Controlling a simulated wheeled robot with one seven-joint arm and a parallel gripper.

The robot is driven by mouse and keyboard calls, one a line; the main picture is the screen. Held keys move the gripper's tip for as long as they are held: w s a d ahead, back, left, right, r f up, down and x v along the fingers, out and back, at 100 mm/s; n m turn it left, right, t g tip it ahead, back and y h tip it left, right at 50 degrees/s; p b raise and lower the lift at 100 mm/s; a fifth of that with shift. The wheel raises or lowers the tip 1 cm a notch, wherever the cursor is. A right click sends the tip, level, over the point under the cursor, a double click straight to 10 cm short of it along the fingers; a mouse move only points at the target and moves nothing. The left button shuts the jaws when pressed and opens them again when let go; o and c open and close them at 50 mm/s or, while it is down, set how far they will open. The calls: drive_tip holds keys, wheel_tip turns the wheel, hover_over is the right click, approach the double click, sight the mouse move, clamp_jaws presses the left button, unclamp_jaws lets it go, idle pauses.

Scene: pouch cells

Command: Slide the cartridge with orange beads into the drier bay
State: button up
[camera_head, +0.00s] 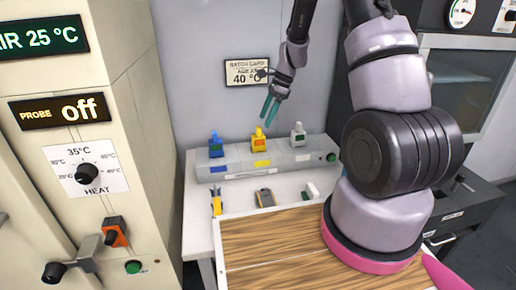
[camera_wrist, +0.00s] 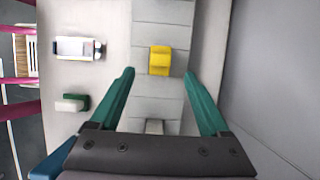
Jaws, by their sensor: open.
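My gripper (camera_head: 269,106) hangs above the long grey block (camera_head: 236,172), its two teal fingers pointing down. In the wrist view my gripper (camera_wrist: 159,73) is open, with nothing held. A yellow fitting (camera_head: 259,141) stands on the block's middle, and in the wrist view this yellow piece (camera_wrist: 159,60) appears between the fingertips, below them. A blue fitting (camera_head: 215,146) stands to its left and a white one (camera_head: 299,135) to its right, partly visible in the wrist view (camera_wrist: 155,127). I cannot make out orange beads or tell which part is the drier bay.
A wooden surface (camera_head: 270,248) is nearer. A cream cabinet (camera_head: 120,185) with knobs stands left; a batch card (camera_head: 248,72) hangs behind.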

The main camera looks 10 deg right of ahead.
sight(256, 136)
drive_tip(key=x, duration=1)
drive_tip(key=shift+a+r, duration=0.15)
drive_tip(key=shift+a, duration=0.1)
clamp_jaws()
